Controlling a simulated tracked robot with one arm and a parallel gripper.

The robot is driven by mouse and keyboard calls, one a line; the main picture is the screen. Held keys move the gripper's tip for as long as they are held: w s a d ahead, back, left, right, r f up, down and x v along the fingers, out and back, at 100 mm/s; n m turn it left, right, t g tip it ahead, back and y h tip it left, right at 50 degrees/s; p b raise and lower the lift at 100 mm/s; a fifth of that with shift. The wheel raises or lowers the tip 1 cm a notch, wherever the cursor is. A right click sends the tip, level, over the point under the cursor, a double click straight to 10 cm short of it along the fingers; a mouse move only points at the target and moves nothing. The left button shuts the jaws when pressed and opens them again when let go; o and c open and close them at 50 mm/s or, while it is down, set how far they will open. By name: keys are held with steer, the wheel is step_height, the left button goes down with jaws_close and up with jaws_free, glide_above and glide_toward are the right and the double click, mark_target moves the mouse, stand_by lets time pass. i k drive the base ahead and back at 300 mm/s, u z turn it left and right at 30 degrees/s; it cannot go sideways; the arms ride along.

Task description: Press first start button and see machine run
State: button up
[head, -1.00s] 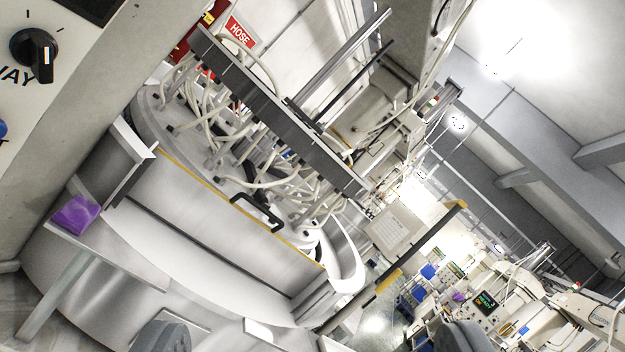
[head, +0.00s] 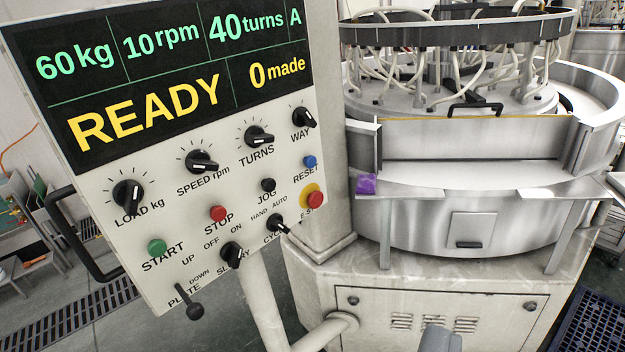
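The control panel (head: 235,185) fills the left half of the head view, tilted in the picture. Its green START button (head: 157,247) is at the lower left, left of the red STOP button (head: 218,214). The display (head: 165,75) reads 60 kg, 10 rpm, 40 turns, A, READY and 0 made. The lapping machine (head: 470,225) stands on the right, with pale hoses hanging from its dark upper ring. Only a grey tip of my gripper (head: 438,341) shows at the bottom edge, right of the panel and apart from the button; its opening is not clear.
Several dark knobs and a yellow-ringed red E-stop (head: 314,199) share the panel. A plate lever (head: 190,301) sticks out below START. A dark handle (head: 78,235) juts from the panel's left side. A purple cloth (head: 366,184) lies on the machine's ledge. Grilles cover parts of the floor.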

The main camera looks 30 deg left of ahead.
mark_target(156, 247)
steer(key=u, duration=1.6)
